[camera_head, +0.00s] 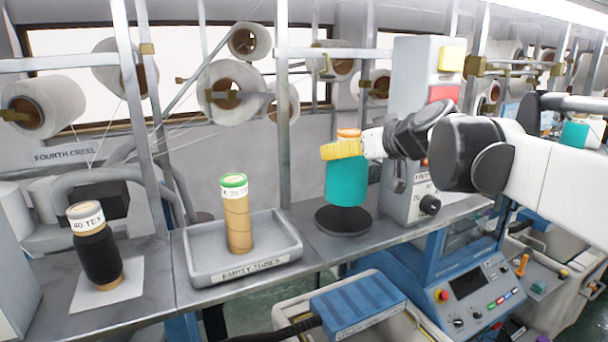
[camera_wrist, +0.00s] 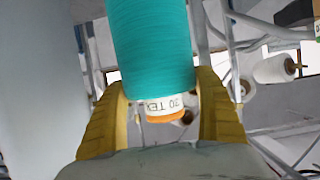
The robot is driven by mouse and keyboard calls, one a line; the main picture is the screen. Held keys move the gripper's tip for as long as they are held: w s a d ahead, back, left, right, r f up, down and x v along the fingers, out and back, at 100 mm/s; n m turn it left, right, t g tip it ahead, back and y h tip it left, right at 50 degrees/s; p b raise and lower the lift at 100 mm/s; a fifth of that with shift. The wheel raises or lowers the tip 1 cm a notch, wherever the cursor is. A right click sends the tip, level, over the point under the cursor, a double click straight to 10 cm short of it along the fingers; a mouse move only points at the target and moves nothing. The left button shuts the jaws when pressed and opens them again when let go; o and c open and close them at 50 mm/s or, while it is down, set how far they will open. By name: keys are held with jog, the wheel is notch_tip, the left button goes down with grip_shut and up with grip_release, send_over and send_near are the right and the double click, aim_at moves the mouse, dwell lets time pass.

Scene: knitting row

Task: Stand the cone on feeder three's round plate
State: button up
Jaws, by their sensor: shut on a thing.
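The teal yarn cone (camera_head: 347,183) is upright, held by its top in my yellow gripper (camera_head: 343,150). In the wrist view the cone (camera_wrist: 150,50) sits between the two yellow fingers (camera_wrist: 165,110), with its white label reading "TEX" and an orange tip between them. The dark round plate (camera_head: 343,220) lies directly below the cone in the head view. No feeder number is readable on the plate.
Left of the plate, a grey tray (camera_head: 195,262) labelled "EMPTY TUBES" holds a brown tube (camera_head: 237,218) with a green top. A black cone (camera_head: 97,250) marked "40 TEX" stands on a white sheet further left. A grey control box (camera_head: 412,120) stands close behind, right of the plate.

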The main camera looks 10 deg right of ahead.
notch_tip(320, 180, down, 5)
jog(key=shift+w+f+p, duration=0.1)
jog(key=shift+p, duration=0.2)
jog(key=shift+a, duration=0.1)
jog(key=shift+w+f, duration=0.1)
jog(key=shift+f, duration=0.1)
jog(key=o, duration=1.4)
jog(key=shift+r, duration=0.1)
jog(key=shift+c, duration=0.2)
jog(key=shift+r, duration=0.1)
